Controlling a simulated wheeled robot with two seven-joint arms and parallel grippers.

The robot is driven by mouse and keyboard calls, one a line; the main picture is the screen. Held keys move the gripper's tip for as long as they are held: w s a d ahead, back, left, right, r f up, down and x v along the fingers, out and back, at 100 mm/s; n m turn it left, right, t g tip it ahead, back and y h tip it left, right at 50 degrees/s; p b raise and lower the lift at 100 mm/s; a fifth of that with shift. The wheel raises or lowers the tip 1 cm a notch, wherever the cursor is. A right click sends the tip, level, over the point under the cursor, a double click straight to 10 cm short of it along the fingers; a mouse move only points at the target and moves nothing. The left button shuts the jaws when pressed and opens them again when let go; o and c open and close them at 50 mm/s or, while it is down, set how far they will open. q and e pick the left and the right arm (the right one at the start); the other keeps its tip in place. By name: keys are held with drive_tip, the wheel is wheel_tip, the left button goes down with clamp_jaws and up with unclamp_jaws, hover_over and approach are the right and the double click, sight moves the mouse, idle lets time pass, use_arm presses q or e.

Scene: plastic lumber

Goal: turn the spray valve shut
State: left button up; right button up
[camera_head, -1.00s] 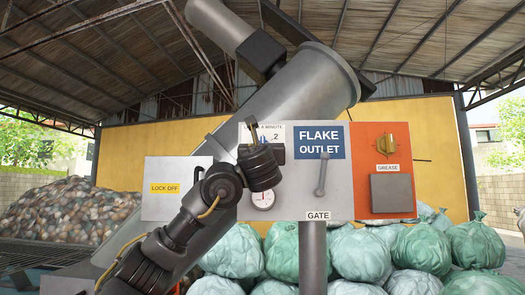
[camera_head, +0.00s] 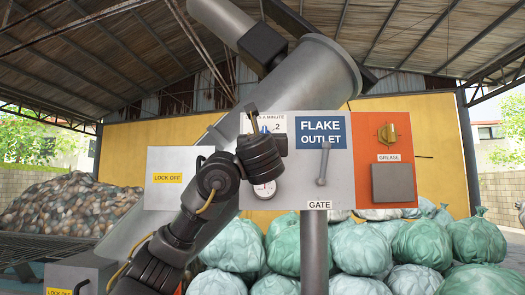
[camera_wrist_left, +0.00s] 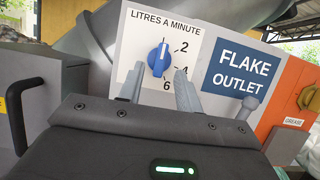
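The spray valve is a blue knob (camera_wrist_left: 160,58) with a white pointer line, on a white dial plate (camera_wrist_left: 136,42) marked LITRES A MINUTE with 2, 4 and 6. Its pointer line is roughly upright, to the left of the 2. In the head view the dial plate (camera_head: 276,122) is partly covered by my left gripper (camera_head: 253,117). In the left wrist view my left gripper (camera_wrist_left: 158,90) is open, its fingers on either side of the knob's lower part. I cannot tell whether they touch it. My right gripper is out of view.
To the right are a FLAKE OUTLET sign (camera_head: 320,135), a GATE lever (camera_head: 323,163) and an orange panel with a yellow GREASE knob (camera_head: 387,134). A gauge (camera_head: 265,190) sits below the dial. A LOCK OFF box (camera_head: 168,178) is at left. Green sacks (camera_head: 360,248) lie behind.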

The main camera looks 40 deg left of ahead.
use_arm(q)
drive_tip(key=b+v, duration=0.3)
drive_tip(key=v, duration=0.4)
idle(0.4)
